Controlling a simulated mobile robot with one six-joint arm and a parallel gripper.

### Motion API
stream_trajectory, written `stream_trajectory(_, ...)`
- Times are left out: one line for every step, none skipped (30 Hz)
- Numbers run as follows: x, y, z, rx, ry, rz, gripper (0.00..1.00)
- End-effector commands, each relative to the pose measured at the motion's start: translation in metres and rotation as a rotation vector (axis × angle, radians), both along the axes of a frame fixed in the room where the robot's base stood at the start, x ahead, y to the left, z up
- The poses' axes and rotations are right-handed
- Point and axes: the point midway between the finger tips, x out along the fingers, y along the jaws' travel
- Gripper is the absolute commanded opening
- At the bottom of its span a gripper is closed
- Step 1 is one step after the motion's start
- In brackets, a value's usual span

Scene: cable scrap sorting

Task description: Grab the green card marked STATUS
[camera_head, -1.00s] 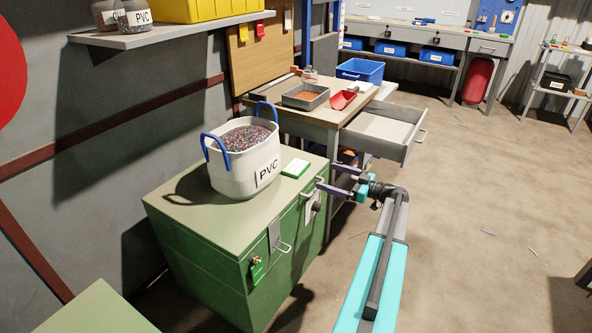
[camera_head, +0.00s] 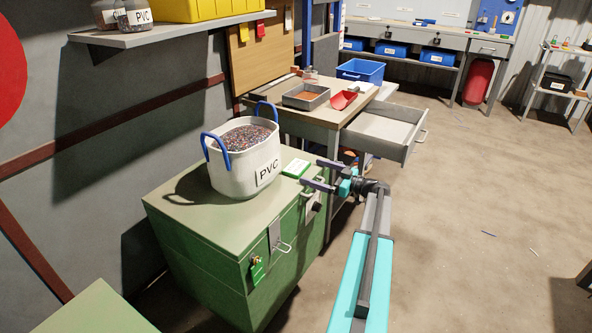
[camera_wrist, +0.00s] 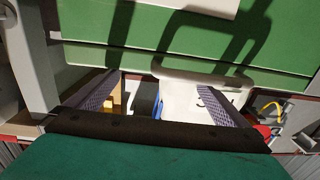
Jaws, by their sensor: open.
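The green card (camera_head: 296,168), with a white patch on top, lies flat on the green chest's lid near its right edge, beside the white PVC tub. Its lettering is too small to read. My gripper (camera_head: 311,172) is open and empty just right of the card, its two fingers pointing left at the chest's edge. In the wrist view my gripper (camera_wrist: 158,82) has its fingers wide apart with nothing held between them. I cannot clearly pick out the card in that view.
The white PVC tub (camera_head: 244,170) with blue handles stands left of the card on the green chest (camera_head: 190,215). Behind, an open drawer (camera_head: 382,133) juts from the workbench. The floor (camera_head: 480,200) to the right is largely clear.

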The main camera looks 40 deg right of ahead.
Motion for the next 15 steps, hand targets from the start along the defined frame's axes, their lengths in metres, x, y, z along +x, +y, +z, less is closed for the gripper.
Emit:
stream_trajectory(0.004,0.002,-0.001,0.0,0.0,0.001,1.0)
stream_trajectory(0.006,0.003,-0.001,0.0,0.0,0.001,1.0)
stream_trajectory(0.01,0.004,-0.001,0.0,0.0,0.002,1.0)
stream_trajectory(0.013,0.006,-0.001,0.0,-0.001,0.002,1.0)
stream_trajectory(0.017,0.007,-0.001,0.0,-0.001,0.003,1.0)
stream_trajectory(0.021,0.009,-0.001,0.0,-0.001,0.002,1.0)
stream_trajectory(0.024,0.01,-0.002,0.0,-0.001,0.002,1.0)
stream_trajectory(0.028,0.011,-0.002,0.0,-0.001,0.001,1.0)
stream_trajectory(0.033,0.012,-0.001,0.0,0.0,0.002,1.0)
stream_trajectory(0.036,0.013,-0.001,-0.001,-0.001,0.002,1.0)
stream_trajectory(0.038,0.014,-0.001,-0.001,-0.001,0.002,1.0)
stream_trajectory(0.041,0.014,-0.001,-0.001,0.0,0.001,1.0)
stream_trajectory(0.043,0.015,-0.001,-0.001,0.0,0.001,1.0)
stream_trajectory(0.044,0.015,-0.001,0.0,0.0,0.0,1.0)
stream_trajectory(0.045,0.015,-0.001,0.0,0.0,0.0,1.0)
